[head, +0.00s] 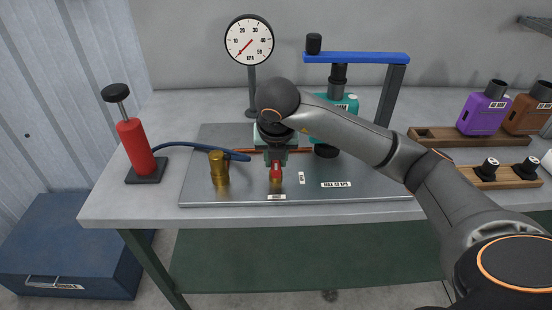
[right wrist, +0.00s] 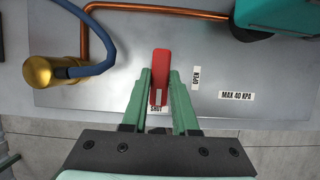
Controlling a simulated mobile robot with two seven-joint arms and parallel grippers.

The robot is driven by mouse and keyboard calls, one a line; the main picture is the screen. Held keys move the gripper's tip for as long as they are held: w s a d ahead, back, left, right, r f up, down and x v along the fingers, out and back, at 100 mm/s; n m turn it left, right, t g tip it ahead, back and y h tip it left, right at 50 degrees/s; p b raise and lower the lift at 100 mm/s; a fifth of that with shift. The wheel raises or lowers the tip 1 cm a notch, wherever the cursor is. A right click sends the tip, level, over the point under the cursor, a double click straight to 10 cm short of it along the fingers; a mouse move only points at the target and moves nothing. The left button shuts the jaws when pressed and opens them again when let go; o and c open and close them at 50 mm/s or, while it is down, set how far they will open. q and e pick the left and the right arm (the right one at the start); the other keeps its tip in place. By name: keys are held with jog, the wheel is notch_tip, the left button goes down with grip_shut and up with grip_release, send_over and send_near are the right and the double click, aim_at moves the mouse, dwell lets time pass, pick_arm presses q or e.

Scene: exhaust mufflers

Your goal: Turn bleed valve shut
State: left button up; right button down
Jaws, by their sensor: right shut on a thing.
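The red bleed valve lever (head: 276,170) sits on a brass fitting on the metal plate; it also shows in the right wrist view (right wrist: 160,64). It lies in line with the SHUT label (head: 276,197), its near end by that label. The OPEN label (head: 301,177) is to its right; it also shows in the right wrist view (right wrist: 196,78). My right gripper (head: 275,160) is over the lever, its green fingers shut on it from both sides; they also show in the right wrist view (right wrist: 160,92). My left gripper is not in view.
A brass cylinder (head: 219,168) with a blue hose stands left of the lever. The red pump (head: 135,145) is further left. A gauge (head: 249,40) stands behind, needle low left. A teal muffler (head: 347,104) sits under a blue clamp bar (head: 355,58).

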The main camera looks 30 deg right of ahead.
aim_at(276, 171)
jog(key=shift+r, duration=0.1)
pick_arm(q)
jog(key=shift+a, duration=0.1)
pick_arm(e)
jog(key=c, duration=0.7)
grip_release()
jog(key=p+v, duration=0.2)
jog(key=v, duration=0.6)
jog(key=shift+w+d, duration=0.1)
jog(key=shift+w, duration=0.05)
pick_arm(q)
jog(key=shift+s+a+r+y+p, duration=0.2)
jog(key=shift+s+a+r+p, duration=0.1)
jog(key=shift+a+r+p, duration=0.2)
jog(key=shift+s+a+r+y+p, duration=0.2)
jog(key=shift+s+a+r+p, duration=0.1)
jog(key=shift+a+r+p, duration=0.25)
pick_arm(e)
jog(key=v, duration=0.4)
jog(key=shift+s+r, duration=0.15)
jog(key=shift+s, duration=0.1)
